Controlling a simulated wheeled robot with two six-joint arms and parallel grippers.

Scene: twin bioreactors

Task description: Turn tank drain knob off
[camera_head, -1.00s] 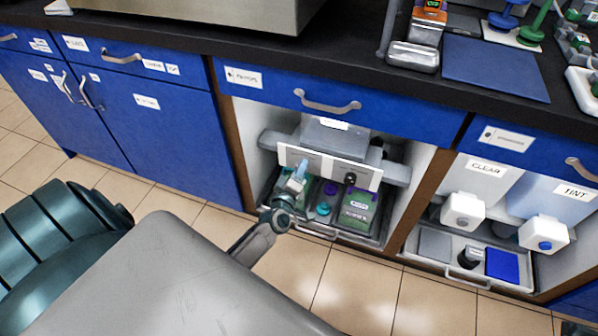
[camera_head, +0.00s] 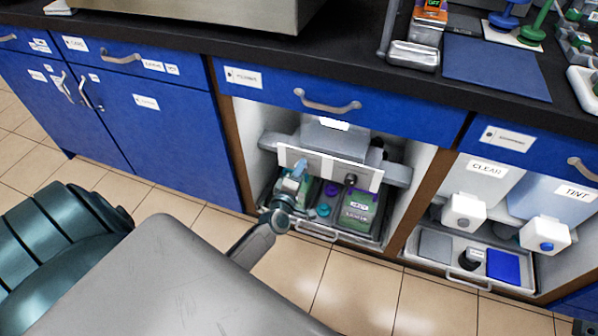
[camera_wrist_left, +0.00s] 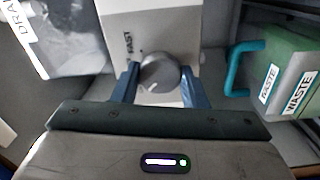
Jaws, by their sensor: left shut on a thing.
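A round grey knob (camera_wrist_left: 160,72) sits on a white panel, next to the word FAST, in the left wrist view. My left gripper (camera_wrist_left: 159,88) has a blue finger on each side of the knob and is shut on it. In the head view my left gripper (camera_head: 299,167) is at the left half of the white panel (camera_head: 327,168) inside the open cabinet bay, and the held knob is hidden there. A second, dark knob (camera_head: 350,180) shows farther right on the panel. My right gripper is not in view.
Below the panel, a tray holds a green container (camera_head: 358,208) and a teal-capped one. The wrist view shows a green WASTE container (camera_wrist_left: 285,85) with a teal handle close on the right. A label reading DRA (camera_wrist_left: 20,32) is at the left. Cabinet side walls bound the bay.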

